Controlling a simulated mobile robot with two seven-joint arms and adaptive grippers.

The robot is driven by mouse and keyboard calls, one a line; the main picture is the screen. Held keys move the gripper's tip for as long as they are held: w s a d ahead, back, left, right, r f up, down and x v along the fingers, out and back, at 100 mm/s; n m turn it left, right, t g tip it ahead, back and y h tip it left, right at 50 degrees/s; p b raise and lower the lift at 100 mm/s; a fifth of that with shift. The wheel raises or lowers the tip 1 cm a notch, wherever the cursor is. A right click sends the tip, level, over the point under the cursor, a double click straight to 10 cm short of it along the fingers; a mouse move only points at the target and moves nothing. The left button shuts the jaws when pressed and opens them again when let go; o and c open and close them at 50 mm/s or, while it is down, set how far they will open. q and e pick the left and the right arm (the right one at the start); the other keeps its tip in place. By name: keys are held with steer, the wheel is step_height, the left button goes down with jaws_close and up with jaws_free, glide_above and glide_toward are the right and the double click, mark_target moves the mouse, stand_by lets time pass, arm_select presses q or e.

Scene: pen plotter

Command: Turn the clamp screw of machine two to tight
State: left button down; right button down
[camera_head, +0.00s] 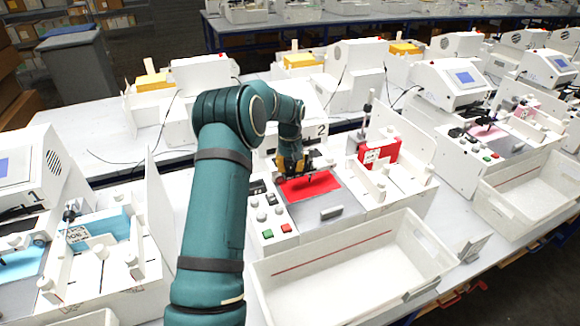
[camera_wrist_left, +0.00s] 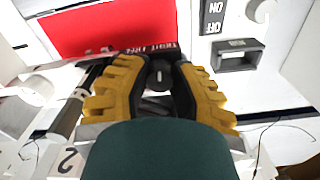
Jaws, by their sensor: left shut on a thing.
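Machine two (camera_head: 338,212) stands in the middle of the head view, with a "2" label and a red sheet (camera_head: 318,184) on its bed. My left gripper (camera_head: 291,172) is over the back of that sheet. In the left wrist view the yellow fingers of my left gripper (camera_wrist_left: 158,82) are shut around the dark round clamp screw (camera_wrist_left: 160,74). A "TIGHT FREE" marking (camera_wrist_left: 150,48) lies just beyond it, beside the red sheet (camera_wrist_left: 110,27). In the head view the screw is hidden by my gripper. I cannot tell which marking the screw points to. My right gripper is not in view.
A white bin (camera_head: 350,268) stands in front of machine two. Green and red buttons (camera_head: 286,228) are on its front left. A red block (camera_head: 380,151) with a label sits on its right. Machine one (camera_head: 100,262) is at left, and another machine (camera_head: 490,130) at right.

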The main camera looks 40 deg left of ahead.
mark_target(290, 167)
arm_select(q)
steer(key=m, duration=0.4)
steer(key=shift+m, duration=2.3)
steer(key=shift+f, duration=0.1)
steer(key=c, duration=0.7)
jaws_free()
step_height(290, 167, up, 12)
steer(key=shift+r, duration=0.1)
steer(key=shift+s, duration=0.1)
